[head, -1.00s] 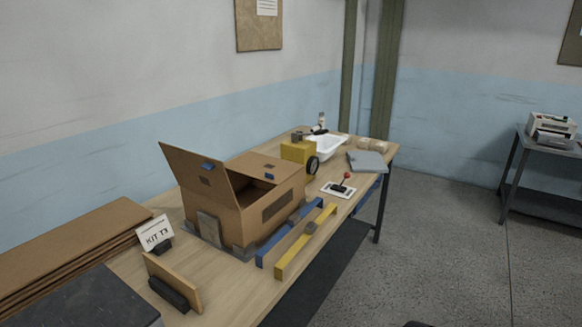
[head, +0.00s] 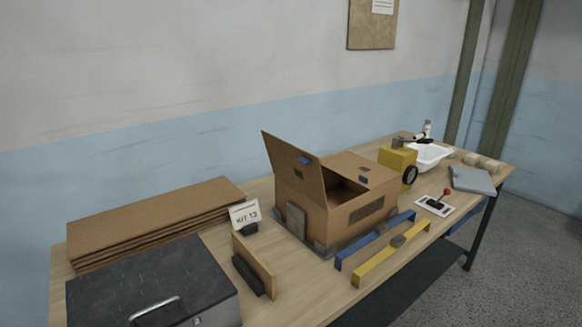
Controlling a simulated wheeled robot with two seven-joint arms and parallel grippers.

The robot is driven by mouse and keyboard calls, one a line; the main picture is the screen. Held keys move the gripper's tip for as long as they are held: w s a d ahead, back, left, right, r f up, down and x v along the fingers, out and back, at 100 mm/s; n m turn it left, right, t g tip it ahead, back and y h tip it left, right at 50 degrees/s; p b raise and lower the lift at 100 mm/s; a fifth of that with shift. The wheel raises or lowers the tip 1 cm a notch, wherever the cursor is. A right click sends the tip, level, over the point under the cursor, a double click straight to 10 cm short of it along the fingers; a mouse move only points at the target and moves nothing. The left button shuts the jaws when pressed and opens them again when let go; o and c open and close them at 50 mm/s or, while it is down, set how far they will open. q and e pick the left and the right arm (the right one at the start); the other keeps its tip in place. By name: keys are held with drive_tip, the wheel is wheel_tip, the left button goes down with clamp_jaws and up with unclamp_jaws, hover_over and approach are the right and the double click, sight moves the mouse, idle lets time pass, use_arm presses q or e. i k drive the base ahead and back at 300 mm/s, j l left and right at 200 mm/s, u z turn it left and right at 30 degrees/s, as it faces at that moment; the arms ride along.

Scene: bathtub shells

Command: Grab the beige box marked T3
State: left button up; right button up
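An open brown cardboard box (head: 345,224) stands on the wooden table, with one flap raised on its left side. A small white sign (head: 244,214) left of it reads something like "KIT T3" or "KIT 13". I cannot make out a T3 mark on any box. The inside of the cardboard box is mostly dark and hidden. Neither of my grippers shows in the head view.
The table (head: 300,284) also holds flat cardboard sheets (head: 150,217), a dark metal case (head: 150,280), an upright wooden board (head: 255,262), blue (head: 375,239) and yellow (head: 390,263) bars, a yellow block (head: 397,160) and a white tray (head: 430,156). Floor is clear at right.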

sight(472, 159)
drive_tip(key=i+l+z, duration=0.15)
drive_tip(key=i+l, duration=0.35)
drive_tip(key=i+l+z, duration=0.15)
drive_tip(key=i+l, duration=0.4)
drive_tip(key=l, duration=0.15)
drive_tip(key=i+l+z, duration=0.15)
drive_tip(key=i+l, duration=0.35)
drive_tip(key=i+l+z, duration=0.15)
drive_tip(key=i+l, duration=0.25)
drive_tip(key=i, duration=0.2)
drive_tip(key=i+l+z, duration=0.2)
drive_tip(key=i+l, duration=0.2)
drive_tip(key=i, duration=0.2)
